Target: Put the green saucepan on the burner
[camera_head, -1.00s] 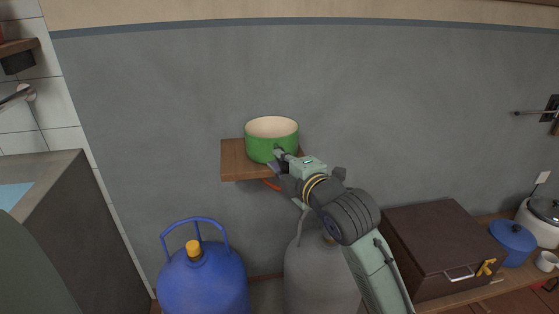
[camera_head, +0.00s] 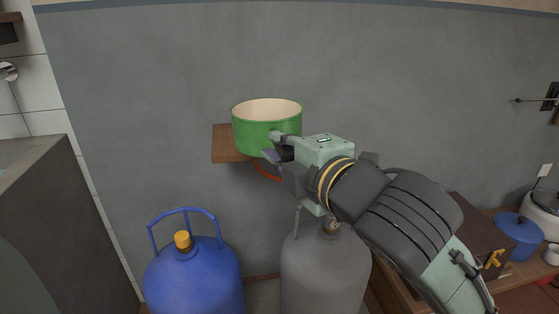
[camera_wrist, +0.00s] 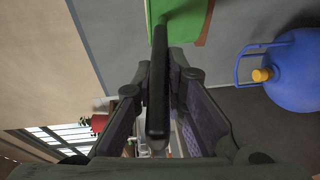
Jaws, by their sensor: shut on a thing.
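The green saucepan (camera_head: 256,139), with a cream inside, is upright at the wooden wall shelf (camera_head: 224,145). It overlaps the shelf in the head view and seems lifted or forward of it; I cannot tell the exact gap. My gripper (camera_head: 280,149) is at its front right side, shut on its handle. In the wrist view, the dark handle (camera_wrist: 157,95) runs between the fingers of my gripper (camera_wrist: 160,68), and the green side of the saucepan (camera_wrist: 184,18) shows at the top. I cannot make out the burner in these frames.
A blue gas bottle (camera_head: 193,278) and a grey one (camera_head: 325,275) stand below the shelf. A grey counter (camera_head: 35,210) is at the left. A brown box (camera_head: 478,225), a blue pot (camera_head: 519,236) and a white cooker (camera_head: 543,212) are at the right.

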